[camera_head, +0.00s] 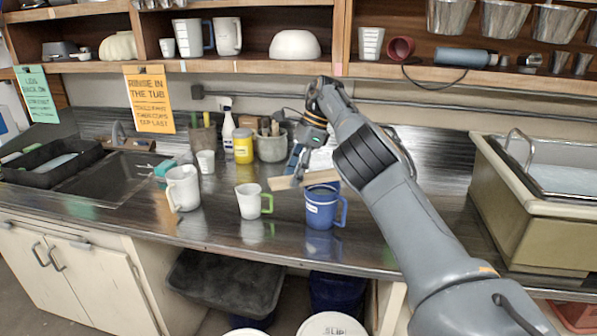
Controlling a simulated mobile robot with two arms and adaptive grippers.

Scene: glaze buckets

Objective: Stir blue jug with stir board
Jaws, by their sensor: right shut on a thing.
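The blue jug (322,212) stands upright on the dark counter, with its handle to the right and a pale label on its front. My right gripper (295,170) is shut on the stir board (292,182), a pale flat wooden strip held slantwise. The board's right part is just above and behind the jug's rim. I cannot tell whether any of it is inside the jug. My left gripper is not in view.
A white cup with a green handle (249,201) stands close left of the blue jug, and a white jug (183,188) farther left. A yellow jar (243,146) and a grey crock (272,147) stand behind. A sink (100,180) is left, a beige tub (530,215) right.

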